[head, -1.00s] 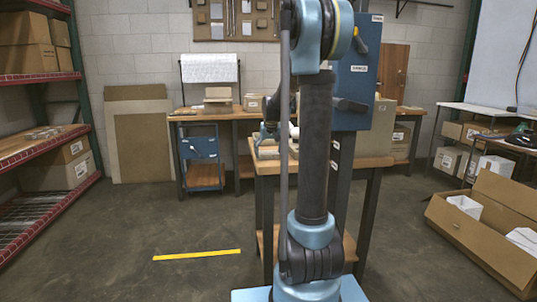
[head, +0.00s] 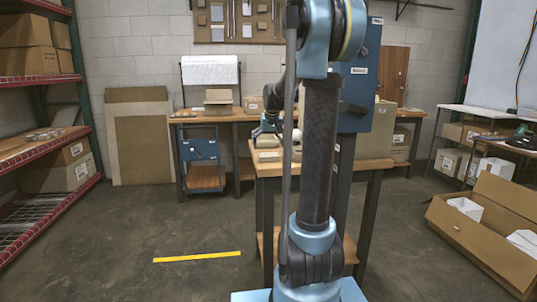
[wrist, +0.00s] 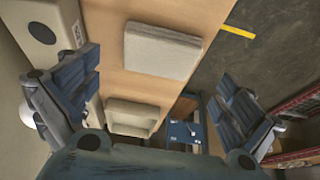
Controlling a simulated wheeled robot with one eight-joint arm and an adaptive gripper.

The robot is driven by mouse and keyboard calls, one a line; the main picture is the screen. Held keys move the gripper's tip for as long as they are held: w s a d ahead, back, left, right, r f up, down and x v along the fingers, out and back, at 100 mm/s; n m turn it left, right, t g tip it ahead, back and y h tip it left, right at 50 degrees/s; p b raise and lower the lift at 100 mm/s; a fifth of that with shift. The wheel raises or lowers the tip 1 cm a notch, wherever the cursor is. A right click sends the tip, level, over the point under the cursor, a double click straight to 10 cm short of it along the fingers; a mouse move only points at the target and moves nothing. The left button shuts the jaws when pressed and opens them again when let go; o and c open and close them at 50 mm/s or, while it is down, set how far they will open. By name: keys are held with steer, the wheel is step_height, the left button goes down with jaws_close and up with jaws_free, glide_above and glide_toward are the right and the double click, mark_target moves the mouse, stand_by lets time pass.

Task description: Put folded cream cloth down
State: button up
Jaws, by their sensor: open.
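The folded cream cloth (wrist: 162,50) lies flat on the wooden tabletop (wrist: 118,65), close to its edge in the wrist view. In the head view the cloth (head: 268,156) shows small at the table's near left corner. My gripper (wrist: 158,74) is open, with its two fingers wide apart on either side of the cloth and nothing between them. In the head view my gripper (head: 266,127) is above the table, apart from the cloth and partly behind my arm.
A shallow cream tray (wrist: 132,116) sits on the tabletop beyond the cloth. A beige box with a dark round spot (wrist: 42,28) stands at the left in the wrist view. A blue cart (head: 204,150) stands behind. The floor at the left, with a yellow strip (head: 197,256), is clear.

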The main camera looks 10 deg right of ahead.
steer(key=v, duration=0.6)
steer(key=s+f+g, duration=0.1)
steer(key=s+f, duration=0.3)
steer(key=s, duration=0.7)
steer(key=s+f, duration=0.4)
steer(key=s, duration=0.7)
steer(key=s+f+g, duration=0.1)
steer(key=s+f, duration=1.2)
steer(key=s, duration=0.4)
steer(key=shift+f, duration=0.3)
steer(key=shift+w+f, duration=0.2)
steer(key=shift+w, duration=0.2)
steer(key=shift+c, duration=0.2)
